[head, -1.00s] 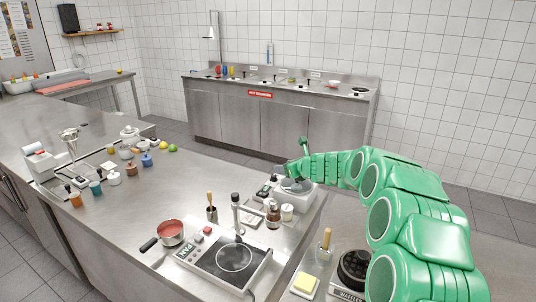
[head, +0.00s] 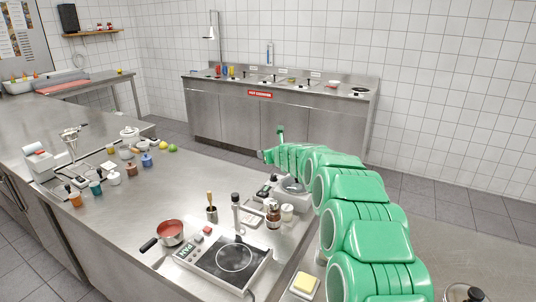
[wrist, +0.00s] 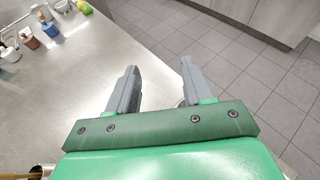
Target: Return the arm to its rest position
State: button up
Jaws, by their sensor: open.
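My green arm reaches in from the lower right of the head view, over the right end of the steel counter (head: 200,180). My gripper (wrist: 160,88) shows in the wrist view with its two grey fingers wide apart and nothing between them. Below the fingers are the counter's edge and the grey tiled floor (wrist: 235,80). In the head view the fingertips are hard to make out at the arm's far end. The arm hides part of the counter's right side.
On the counter stand an induction hob (head: 228,258), a red saucepan (head: 170,233), a brown bottle (head: 273,215) and a butter dish (head: 304,285). Several small jars stand at the left. A steel sink cabinet (head: 270,115) is along the back wall. The floor between is clear.

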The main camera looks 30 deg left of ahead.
dwell(0.3)
jog(key=s+d+r+n+g+h, duration=0.1)
jog(key=s+d+r+n+g, duration=0.15)
jog(key=s+d+n, duration=0.4)
jog(key=s+d+r+n+g, duration=0.1)
jog(key=s+d+r+n, duration=0.25)
jog(key=s+d, duration=0.5)
jog(key=s+d+r+n+g+h, duration=0.15)
jog(key=s+d+r+n, duration=0.3)
jog(key=d, duration=0.55)
jog(key=s+d+f+n+g+h, duration=0.1)
jog(key=s+d+f+n+h, duration=0.1)
jog(key=s+d, duration=1)
jog(key=s+d+f+n+g+h, duration=0.2)
jog(key=s+d+n, duration=0.3)
jog(key=s+d, duration=0.7)
jog(key=s+d+f+n+g+h, duration=0.2)
jog(key=s+d+f+n+h, duration=0.1)
jog(key=s+d, duration=0.9)
jog(key=s+h, duration=0.1)
jog(key=s, duration=0.3)
jog(key=shift+d+f, duration=0.35)
jog(key=shift+s+n, duration=0.1)
jog(key=shift+n, duration=0.15)
